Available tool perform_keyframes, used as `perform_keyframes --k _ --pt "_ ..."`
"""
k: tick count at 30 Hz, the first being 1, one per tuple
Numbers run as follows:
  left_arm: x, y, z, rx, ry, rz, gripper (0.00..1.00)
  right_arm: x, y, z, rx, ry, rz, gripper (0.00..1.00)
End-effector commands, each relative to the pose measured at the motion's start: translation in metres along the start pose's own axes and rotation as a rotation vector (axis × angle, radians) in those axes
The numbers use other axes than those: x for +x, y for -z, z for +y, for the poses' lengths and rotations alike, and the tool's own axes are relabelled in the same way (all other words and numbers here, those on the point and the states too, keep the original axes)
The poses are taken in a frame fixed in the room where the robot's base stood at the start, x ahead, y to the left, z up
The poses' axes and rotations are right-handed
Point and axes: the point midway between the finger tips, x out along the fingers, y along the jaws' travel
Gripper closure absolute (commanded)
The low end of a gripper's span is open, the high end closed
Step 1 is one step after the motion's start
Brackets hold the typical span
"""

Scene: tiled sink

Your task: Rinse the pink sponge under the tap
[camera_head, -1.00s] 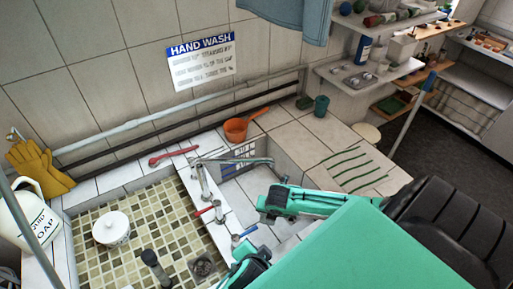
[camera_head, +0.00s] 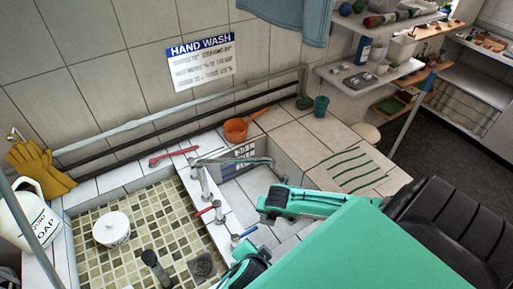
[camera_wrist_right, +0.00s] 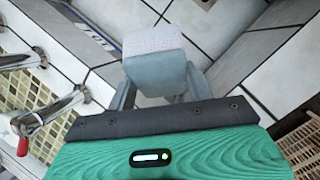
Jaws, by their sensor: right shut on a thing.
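The sponge (camera_wrist_right: 153,42) shows in the right wrist view as a block with a pale pinkish speckled top and a grey-blue side. My right gripper (camera_wrist_right: 160,85) is shut on it, with one finger on each side. In the head view the sponge and gripper tips are hidden by my teal arm. The chrome tap (camera_head: 203,182) stands on the ledge between two basins, its spout reaching over the right basin (camera_head: 258,180). It has a red lever (camera_head: 206,211) and a blue lever (camera_head: 246,233). The red lever also shows in the wrist view (camera_wrist_right: 22,147), left of my gripper. My left gripper is not visible.
An orange pan (camera_head: 237,130) and green cup (camera_head: 321,105) stand behind. A soap jug (camera_head: 28,215) is at far left.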

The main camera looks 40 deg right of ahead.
Motion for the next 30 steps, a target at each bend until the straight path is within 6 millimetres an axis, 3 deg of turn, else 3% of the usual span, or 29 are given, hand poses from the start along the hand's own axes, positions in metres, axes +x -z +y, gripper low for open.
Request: perform_keyframes --k 6,18,30 --pt "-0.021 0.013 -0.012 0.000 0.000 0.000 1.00 -0.023 0.010 0.000 -0.002 0.001 0.002 0.66" --pt "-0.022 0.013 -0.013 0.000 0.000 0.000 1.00 -0.049 0.031 0.000 -0.001 -0.001 0.001 0.66" --pt "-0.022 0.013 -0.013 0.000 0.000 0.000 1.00 -0.053 0.033 0.000 0.000 -0.002 0.001 0.66"
